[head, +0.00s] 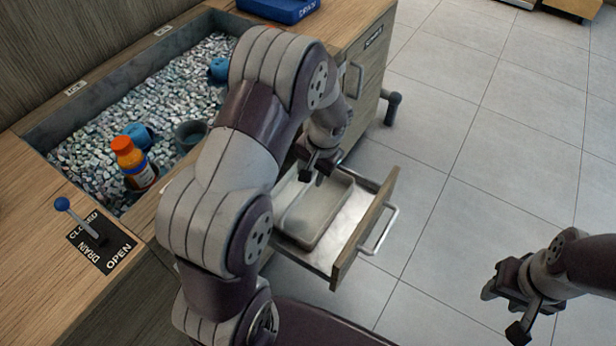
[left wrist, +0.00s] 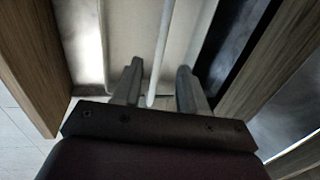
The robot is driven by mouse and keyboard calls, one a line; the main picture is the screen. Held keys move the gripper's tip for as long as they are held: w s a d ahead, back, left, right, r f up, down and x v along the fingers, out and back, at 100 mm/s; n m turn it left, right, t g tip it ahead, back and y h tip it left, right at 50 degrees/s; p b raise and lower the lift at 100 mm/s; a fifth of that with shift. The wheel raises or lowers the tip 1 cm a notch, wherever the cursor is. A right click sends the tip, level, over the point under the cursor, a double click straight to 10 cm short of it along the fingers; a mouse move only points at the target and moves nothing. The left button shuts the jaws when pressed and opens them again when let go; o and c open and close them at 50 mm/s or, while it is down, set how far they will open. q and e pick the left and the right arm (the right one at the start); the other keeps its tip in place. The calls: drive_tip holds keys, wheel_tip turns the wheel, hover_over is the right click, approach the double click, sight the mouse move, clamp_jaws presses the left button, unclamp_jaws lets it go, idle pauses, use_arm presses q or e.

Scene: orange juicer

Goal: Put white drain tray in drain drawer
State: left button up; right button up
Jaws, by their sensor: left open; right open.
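The white drain tray (head: 303,236) lies inside the open wooden drain drawer (head: 366,228), with a strip of drawer floor bare beside it. My left gripper (head: 318,172) is over the tray's far end, pointing down, partly hidden by its own arm. In the left wrist view, my left gripper (left wrist: 160,88) is open, with the tray's thin rim (left wrist: 166,45) running between its two fingers; I cannot tell whether either finger touches it. My right gripper (head: 508,305) is open and empty above the floor at the right.
A sunken basin of pebbles (head: 100,150) holds an orange-capped bottle (head: 137,165) and blue cups (head: 138,136). A drain lever (head: 80,220) stands on the counter. A blue box (head: 278,8) sits at the back. The drawer handle (head: 382,232) sticks out over open tiled floor.

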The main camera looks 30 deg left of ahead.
use_arm(q)
drive_tip(key=s+d+r+h, duration=0.1)
drive_tip(key=s+d+r, duration=0.2)
drive_tip(key=s+r, duration=0.2)
drive_tip(key=s+d+r+t+h+p, duration=0.1)
drive_tip(key=s+d+r, duration=0.3)
drive_tip(key=s, duration=0.4)
drive_tip(key=shift+s+r+n, duration=0.3)
drive_tip(key=shift+r, duration=0.25)
